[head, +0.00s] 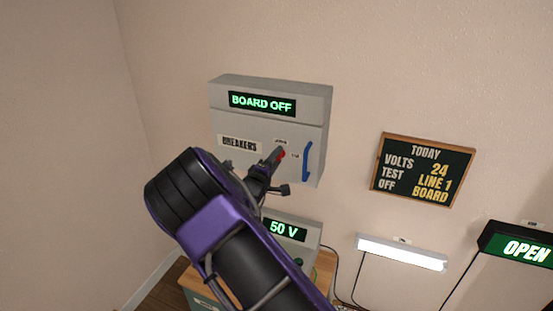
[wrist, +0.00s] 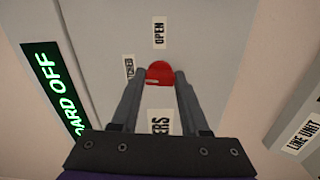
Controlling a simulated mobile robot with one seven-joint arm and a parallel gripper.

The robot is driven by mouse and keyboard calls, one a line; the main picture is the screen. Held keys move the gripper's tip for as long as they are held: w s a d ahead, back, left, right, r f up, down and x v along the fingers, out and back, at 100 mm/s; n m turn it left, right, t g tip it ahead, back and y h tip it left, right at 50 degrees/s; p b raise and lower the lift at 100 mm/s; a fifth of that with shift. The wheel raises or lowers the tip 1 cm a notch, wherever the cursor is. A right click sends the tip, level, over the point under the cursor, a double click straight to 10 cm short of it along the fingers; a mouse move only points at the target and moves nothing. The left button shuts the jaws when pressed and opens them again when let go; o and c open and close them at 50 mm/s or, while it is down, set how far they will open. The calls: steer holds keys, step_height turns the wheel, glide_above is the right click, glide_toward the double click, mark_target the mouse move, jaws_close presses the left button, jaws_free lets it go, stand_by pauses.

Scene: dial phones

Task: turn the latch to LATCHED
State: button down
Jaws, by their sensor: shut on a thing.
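The latch is a small red knob (wrist: 160,72) on the front of a grey breaker box (head: 229,122). My gripper (head: 274,158) reaches up to the box from below left. In the wrist view an OPEN label (wrist: 158,32) lies just above the knob, and a partly covered label ending in "CHED" (wrist: 128,67) is to its left. I cannot tell which label the latch points to.
A blue handle (head: 307,162) stands close to the right of the latch. The box display (head: 262,103) reads BOARD OFF. Below is a unit showing 50 V (head: 285,230). A notice board (head: 423,170), white lamp (head: 401,252) and OPEN sign (head: 522,248) are at right.

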steer(key=shift+r+n, duration=0.1)
steer(key=shift+n, duration=0.4)
steer(key=shift+c, duration=2)
jaws_free()
steer(key=v, duration=1.7)
steer(key=shift+s, duration=0.2)
steer(key=shift+a, duration=0.1)
